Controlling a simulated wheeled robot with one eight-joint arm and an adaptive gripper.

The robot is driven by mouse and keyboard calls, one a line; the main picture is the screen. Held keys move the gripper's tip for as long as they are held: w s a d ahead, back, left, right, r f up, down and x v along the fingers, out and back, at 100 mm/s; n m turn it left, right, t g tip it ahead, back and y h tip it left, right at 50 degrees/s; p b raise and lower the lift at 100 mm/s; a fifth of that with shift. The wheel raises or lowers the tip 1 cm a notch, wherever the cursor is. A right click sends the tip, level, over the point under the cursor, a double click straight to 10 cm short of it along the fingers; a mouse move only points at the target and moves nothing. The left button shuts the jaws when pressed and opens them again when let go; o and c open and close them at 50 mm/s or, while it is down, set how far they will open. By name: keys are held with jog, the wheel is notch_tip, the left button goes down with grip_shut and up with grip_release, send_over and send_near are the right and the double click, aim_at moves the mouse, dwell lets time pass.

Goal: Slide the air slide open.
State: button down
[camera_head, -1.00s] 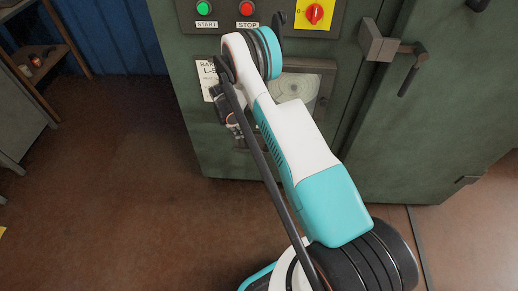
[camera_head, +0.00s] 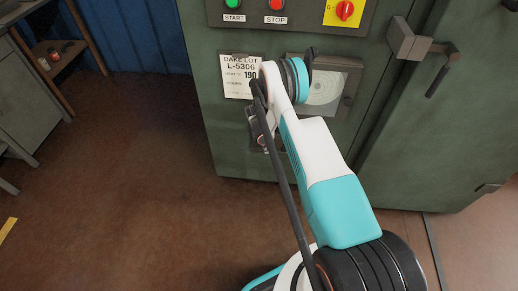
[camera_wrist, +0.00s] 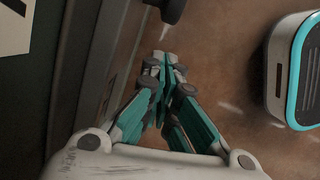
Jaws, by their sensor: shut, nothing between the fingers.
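My gripper shows in the wrist view (camera_wrist: 163,62) with its fingers together and nothing between them. Its fingertips are close to a dark rounded knob-like part (camera_wrist: 172,10) at the top edge of that view, with a gap between; I cannot tell whether this belongs to the air slide. In the head view my arm crosses the green cabinet (camera_head: 225,145), and my gripper is a dark shape low on its front, partly hidden by my arm. I cannot make out the air slide for certain in the head view, nor how far open it is.
A bake lot card (camera_head: 238,78) and a round chart recorder (camera_head: 325,88) are on the cabinet front. Above are a START button (camera_head: 234,3), a STOP button (camera_head: 276,3) and a red switch (camera_head: 345,10). A door handle (camera_head: 410,40) sticks out at right. Floor at left is clear.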

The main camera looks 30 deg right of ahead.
aim_at(279, 148)
jog(key=shift+s+d+r, duration=0.1)
jog(key=shift+s+d, duration=0.1)
jog(key=shift+d, duration=0.3)
jog(key=shift+s+d, duration=0.2)
jog(key=shift+d, duration=0.3)
jog(key=shift+s+d, duration=0.1)
jog(key=shift+d, duration=0.05)
jog(key=shift+s+d, duration=0.65)
jog(key=shift+d, duration=0.35)
jog(key=shift+a, duration=0.1)
